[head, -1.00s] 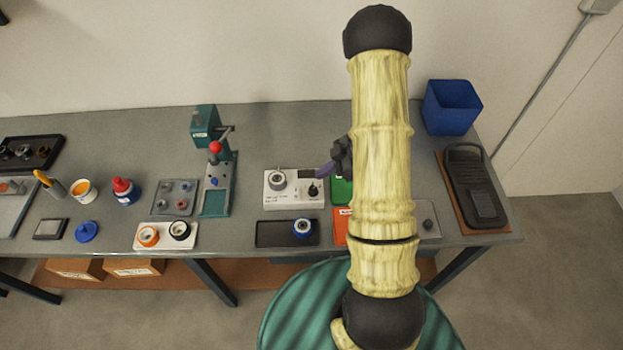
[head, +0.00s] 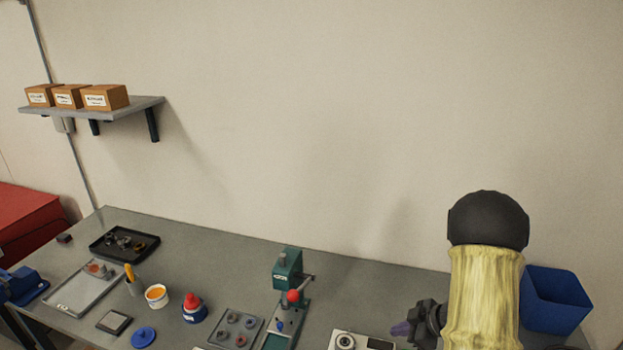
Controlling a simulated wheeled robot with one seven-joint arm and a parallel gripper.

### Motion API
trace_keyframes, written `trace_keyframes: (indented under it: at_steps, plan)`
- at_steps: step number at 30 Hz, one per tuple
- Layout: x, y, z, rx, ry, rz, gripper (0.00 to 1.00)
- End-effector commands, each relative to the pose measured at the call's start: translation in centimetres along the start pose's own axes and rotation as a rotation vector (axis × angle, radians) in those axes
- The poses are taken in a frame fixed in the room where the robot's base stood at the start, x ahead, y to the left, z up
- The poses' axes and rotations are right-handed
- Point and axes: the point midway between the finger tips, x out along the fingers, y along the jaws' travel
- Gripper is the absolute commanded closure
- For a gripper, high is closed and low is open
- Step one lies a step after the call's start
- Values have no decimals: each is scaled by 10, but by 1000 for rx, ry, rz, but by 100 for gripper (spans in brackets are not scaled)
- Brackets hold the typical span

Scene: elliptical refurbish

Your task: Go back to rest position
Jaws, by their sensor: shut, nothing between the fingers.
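My gripper (head: 404,329) shows at the lower right of the head view, partly hidden behind my pale arm. Its dark body and purple fingertips point left, and the fingers are shut and empty. It appears over the workbench (head: 215,262), close to a white device with a round dial (head: 346,341) at the bottom edge. I cannot tell its exact height above the bench.
A blue bin (head: 556,300) stands right of my arm. A green press (head: 289,280) with a red knob stands left of the gripper. Further left are a red-capped bottle (head: 194,308), an orange-filled cup (head: 157,296) and a black tray (head: 125,244). A shelf (head: 146,104) holds boxes.

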Motion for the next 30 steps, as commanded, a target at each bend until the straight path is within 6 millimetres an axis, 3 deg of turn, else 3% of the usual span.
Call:
trace_keyframes:
  at_steps: [6,11,14,20,30]
  plan:
    - [-15,32,-30,119,-120,278,100]
    - [-34,32,-43,260,-207,422,100]
    - [-46,21,-49,365,-259,483,100]
    - [-66,-23,-56,599,-359,535,100]
    - [-80,-139,-71,975,-490,423,100]
